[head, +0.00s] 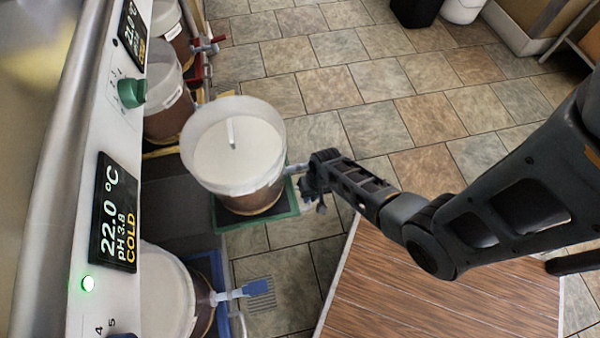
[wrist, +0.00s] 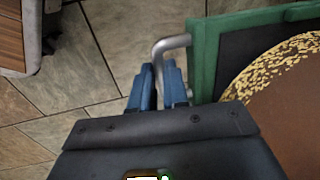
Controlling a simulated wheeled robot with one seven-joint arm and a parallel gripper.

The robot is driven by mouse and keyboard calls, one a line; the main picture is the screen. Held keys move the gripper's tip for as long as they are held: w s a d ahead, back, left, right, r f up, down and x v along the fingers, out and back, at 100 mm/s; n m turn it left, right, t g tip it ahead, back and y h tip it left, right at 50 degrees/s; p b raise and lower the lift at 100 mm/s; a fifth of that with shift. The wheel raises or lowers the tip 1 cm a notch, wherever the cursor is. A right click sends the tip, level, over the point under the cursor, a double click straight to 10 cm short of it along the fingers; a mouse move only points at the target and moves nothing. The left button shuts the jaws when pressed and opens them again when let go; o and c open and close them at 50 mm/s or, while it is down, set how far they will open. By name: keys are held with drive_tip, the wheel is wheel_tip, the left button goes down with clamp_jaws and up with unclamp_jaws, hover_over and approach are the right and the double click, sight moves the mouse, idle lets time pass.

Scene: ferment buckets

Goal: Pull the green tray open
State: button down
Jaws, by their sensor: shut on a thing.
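The green tray (head: 291,203) is drawn out from the row at the left, over the tiled floor. A translucent bucket (head: 236,150) with a whitish top and brown contents stands upright on it. In the wrist view the tray's green rim (wrist: 206,60) runs along the right, with a bent grey handle (wrist: 172,44) on its side. My gripper (head: 312,185) is at the tray's outer edge. In the wrist view its blue fingers (wrist: 158,80) are shut on the handle. Part of the handle is hidden between the fingers.
A blue tray (head: 217,270) with a bucket (head: 165,295) and blue tap (head: 257,287) sits nearer. More buckets (head: 168,105) stand farther back, one with a red tap (head: 205,46). A wooden-topped surface (head: 440,295) lies under my arm. Open floor stretches beyond.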

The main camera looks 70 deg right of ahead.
drive_tip(key=shift+s+d, duration=0.1)
drive_tip(key=shift+s, duration=0.05)
drive_tip(key=c, duration=1.1)
unclamp_jaws()
drive_tip(key=r+p, duration=0.1)
drive_tip(key=r, duration=0.1)
drive_tip(key=r+p, duration=0.1)
drive_tip(key=r, duration=0.2)
drive_tip(key=s+r+p, duration=0.1)
drive_tip(key=r, duration=0.1)
drive_tip(key=shift+d+r, duration=0.35)
drive_tip(key=shift+d, duration=0.05)
